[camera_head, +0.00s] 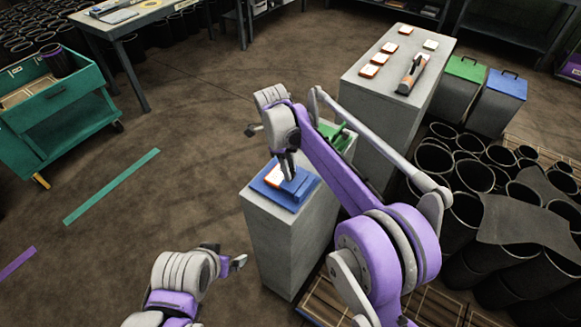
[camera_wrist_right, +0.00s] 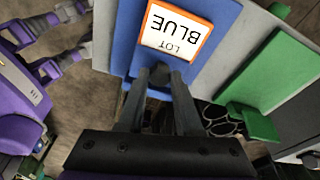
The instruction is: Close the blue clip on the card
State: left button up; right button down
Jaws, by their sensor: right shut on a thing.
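The blue clip (camera_head: 301,192) lies on top of the grey pedestal, with its blue board also in the right wrist view (camera_wrist_right: 222,14). The card (camera_head: 274,178) is white with an orange border and lies on the blue board. In the right wrist view the card (camera_wrist_right: 178,30) reads "LOT BLUE", upside down. My right gripper (camera_head: 288,176) reaches down at the card's edge. In the right wrist view its fingers (camera_wrist_right: 160,76) are shut on a blue part of the clip, which they partly hide. My left gripper (camera_head: 238,263) is apart, left of the pedestal; its jaw opening is unclear.
A green clip (camera_head: 334,134) sits at the pedestal's back. Green (camera_head: 463,70) and blue (camera_head: 505,84) bins and many black sleeves stand right.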

jog(key=shift+f, duration=0.1)
dwell(0.4)
jog(key=c, duration=0.6)
grip_release()
jog(key=r, duration=0.3)
jog(key=a+r, duration=0.1)
jog(key=r, duration=0.3)
jog(key=a+r+p, duration=0.1)
jog(key=r, duration=0.2)
jog(key=shift+w+r, duration=0.3)
jog(key=shift+r, duration=0.05)
